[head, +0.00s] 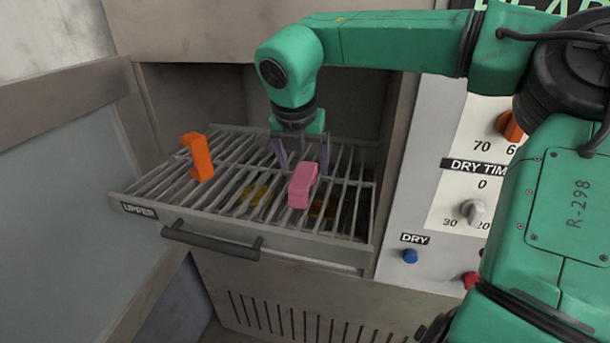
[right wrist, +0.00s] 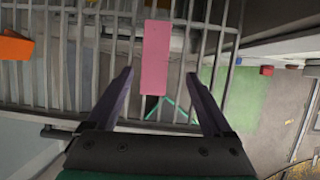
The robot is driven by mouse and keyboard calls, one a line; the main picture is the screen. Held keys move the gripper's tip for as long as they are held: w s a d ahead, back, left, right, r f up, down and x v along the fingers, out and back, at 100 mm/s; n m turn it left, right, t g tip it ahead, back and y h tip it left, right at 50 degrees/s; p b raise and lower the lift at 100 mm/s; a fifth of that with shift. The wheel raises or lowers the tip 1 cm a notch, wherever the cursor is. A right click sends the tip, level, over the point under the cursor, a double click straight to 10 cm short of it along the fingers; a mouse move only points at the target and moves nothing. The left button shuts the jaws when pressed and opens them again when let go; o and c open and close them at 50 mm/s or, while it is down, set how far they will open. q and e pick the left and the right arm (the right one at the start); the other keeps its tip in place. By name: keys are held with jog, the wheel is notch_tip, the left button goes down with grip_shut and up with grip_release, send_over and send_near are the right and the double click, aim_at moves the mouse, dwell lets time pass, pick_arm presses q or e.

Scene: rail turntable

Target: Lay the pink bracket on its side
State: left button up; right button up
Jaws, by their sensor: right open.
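The pink bracket (head: 301,188) is on the slatted rack (head: 235,138) of the pulled-out drawer, right of its middle. Its long face shows from above in the right wrist view (right wrist: 155,50), running along the bars. I cannot tell exactly which side it rests on. My right gripper (head: 302,163) points down just behind the bracket, open and empty. In the right wrist view the fingertips (right wrist: 159,76) are apart, one to each side of the bracket's near end, with gaps on both sides. My left gripper is not in view.
An orange bracket (head: 198,157) stands on the rack at the left. Yellow (head: 254,193) and brown-orange (head: 322,206) shapes show below the bars. The drawer handle (head: 211,242) sticks out in front. A control panel (head: 427,200) is at the right, an open door (head: 65,200) at the left.

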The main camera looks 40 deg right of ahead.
aim_at(302, 175)
jog(key=shift+w+d+f+p, duration=0.2)
jog(key=shift+w+f+p, duration=0.1)
jog(key=shift+w+f, duration=0.3)
jog(key=shift+w+d+f+p, duration=0.25)
jog(key=shift+w+f, duration=0.2)
jog(key=shift+f, duration=0.2)
jog(key=p+x, duration=0.1)
jog(key=x, duration=0.2)
jog(key=shift+s+p, duration=0.1)
jog(key=shift+p, duration=0.25)
jog(key=shift+s+d+f, duration=0.1)
jog(key=shift+f, duration=0.45)
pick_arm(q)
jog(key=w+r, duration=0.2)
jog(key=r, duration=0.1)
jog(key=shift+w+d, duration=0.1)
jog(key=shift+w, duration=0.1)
pick_arm(e)
grip_shut()
